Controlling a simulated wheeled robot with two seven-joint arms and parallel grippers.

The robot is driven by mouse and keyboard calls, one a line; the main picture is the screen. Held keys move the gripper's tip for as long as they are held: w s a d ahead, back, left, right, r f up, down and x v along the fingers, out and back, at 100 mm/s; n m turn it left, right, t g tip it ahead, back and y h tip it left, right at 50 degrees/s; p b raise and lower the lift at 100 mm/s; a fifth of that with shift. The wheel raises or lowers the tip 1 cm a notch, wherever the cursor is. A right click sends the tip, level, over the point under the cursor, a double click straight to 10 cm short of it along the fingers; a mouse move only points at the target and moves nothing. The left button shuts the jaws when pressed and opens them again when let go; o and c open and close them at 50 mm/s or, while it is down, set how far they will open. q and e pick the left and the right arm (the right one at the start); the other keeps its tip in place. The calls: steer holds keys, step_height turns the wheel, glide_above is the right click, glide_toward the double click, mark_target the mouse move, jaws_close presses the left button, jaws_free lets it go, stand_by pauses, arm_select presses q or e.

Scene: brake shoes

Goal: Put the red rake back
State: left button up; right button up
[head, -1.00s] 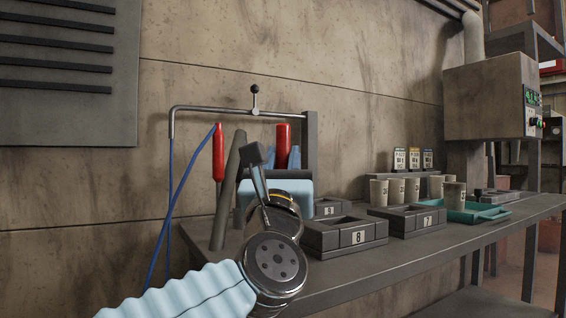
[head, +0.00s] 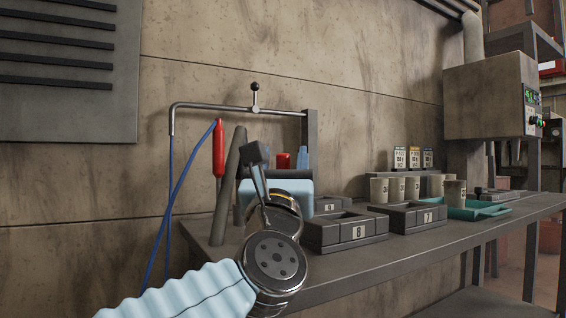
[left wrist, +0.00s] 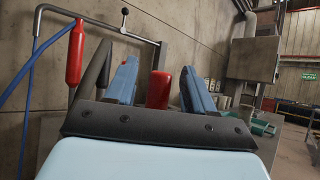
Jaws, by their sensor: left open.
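A red block-like piece (head: 283,160), which looks like the red rake's handle, stands upright behind my left gripper's pale blue body. In the left wrist view the red piece (left wrist: 158,90) sits between the two blue fingers, with a gap on each side. My left gripper (left wrist: 159,70) is open around it and holds nothing. In the head view only the upper part of the left gripper's (head: 284,153) fingers shows. The rake's lower part and what it rests in are hidden behind the gripper. My right gripper is not in view.
A red handle (head: 218,150) hangs on a blue hose (head: 178,175) left of dark upright bars (head: 228,185). A metal rail (head: 215,106) runs above. Numbered grey bins (head: 345,232), cups (head: 410,188) and a teal tray (head: 480,209) occupy the bench to the right.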

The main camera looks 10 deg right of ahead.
arm_select(q)
step_height(320, 180, up, 2)
steer(key=p, duration=0.2)
steer(key=shift+p, duration=0.35)
steer(key=shift+s+a+f+b, duration=0.15)
steer(key=shift+s+f+b, duration=0.3)
steer(key=shift+f+b, duration=0.15)
steer(key=shift+s+a+f+b, duration=0.15)
steer(key=shift+s+f+b, duration=0.3)
steer(key=shift+f, duration=0.15)
steer(key=b+v, duration=0.2)
steer(key=v, duration=0.7)
steer(key=shift+s, duration=0.3)
